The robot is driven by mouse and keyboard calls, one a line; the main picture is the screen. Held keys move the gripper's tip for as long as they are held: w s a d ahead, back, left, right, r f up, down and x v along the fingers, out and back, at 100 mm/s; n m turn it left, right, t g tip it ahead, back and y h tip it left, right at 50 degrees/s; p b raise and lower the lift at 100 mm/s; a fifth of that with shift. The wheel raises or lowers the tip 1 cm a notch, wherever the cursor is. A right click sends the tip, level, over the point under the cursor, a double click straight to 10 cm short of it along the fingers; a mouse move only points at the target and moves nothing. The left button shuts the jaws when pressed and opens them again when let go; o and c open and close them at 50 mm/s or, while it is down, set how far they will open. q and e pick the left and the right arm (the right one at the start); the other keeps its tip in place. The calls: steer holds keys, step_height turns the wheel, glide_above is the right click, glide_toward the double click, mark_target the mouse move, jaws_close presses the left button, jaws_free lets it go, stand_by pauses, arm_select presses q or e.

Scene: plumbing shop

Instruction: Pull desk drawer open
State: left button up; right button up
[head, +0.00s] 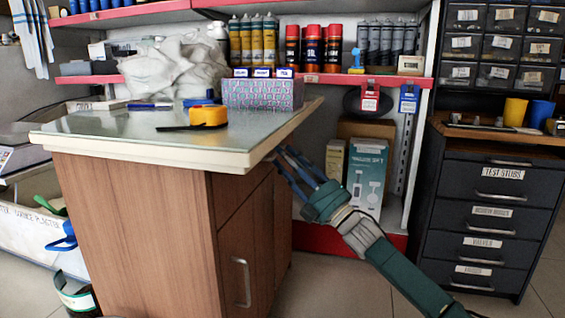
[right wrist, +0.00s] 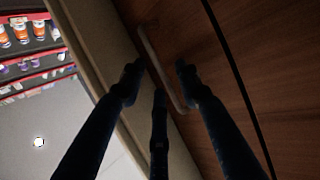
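The wooden desk (head: 135,220) with a glass top stands at the left of the head view. Its drawer front (head: 235,195) is the upper panel on the right-hand side, under the tabletop. My right gripper (head: 281,159) reaches up to this side just below the tabletop edge. In the right wrist view, the pale drawer handle (right wrist: 160,60) runs between the spread fingers of my right gripper (right wrist: 158,75). The fingers are open, and I cannot tell whether any touches the handle. The drawer looks shut. My left gripper is not in view.
A cupboard door with a vertical handle (head: 243,280) is below the drawer. A yellow tape measure (head: 208,116) and a patterned box (head: 262,94) are on the desk. A dark drawer cabinet (head: 485,215) stands right. Shelves are behind; floor between is clear.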

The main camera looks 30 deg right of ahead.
steer(key=shift+x, duration=0.75)
jaws_close()
steer(key=shift+s, duration=0.1)
